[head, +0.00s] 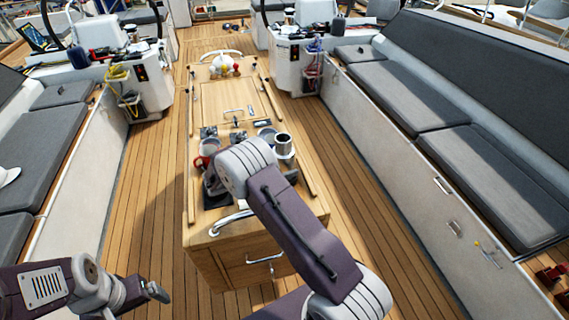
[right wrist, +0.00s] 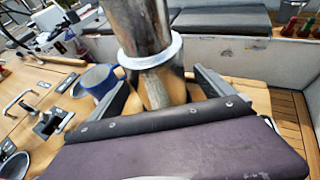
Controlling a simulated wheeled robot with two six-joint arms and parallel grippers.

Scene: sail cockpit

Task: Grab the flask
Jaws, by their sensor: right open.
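The flask (head: 284,145) is a shiny steel cylinder standing on the wooden cockpit table (head: 222,100), just beyond my right arm in the head view. In the right wrist view the flask (right wrist: 146,25) rises upright at the centre, with a pale ring around it. My right gripper (right wrist: 160,72) is open, with one finger on each side of the flask's lower part; I cannot tell whether either touches it. My right forearm hides most of this gripper in the head view. My left gripper (head: 150,291) is at the lower left, low over the deck, away from the table.
A blue mug (right wrist: 97,80) stands close beside the flask, near the left finger. A red mug (head: 209,148) stands at the table's left side. Grey cushioned benches (head: 400,95) flank the teak deck.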

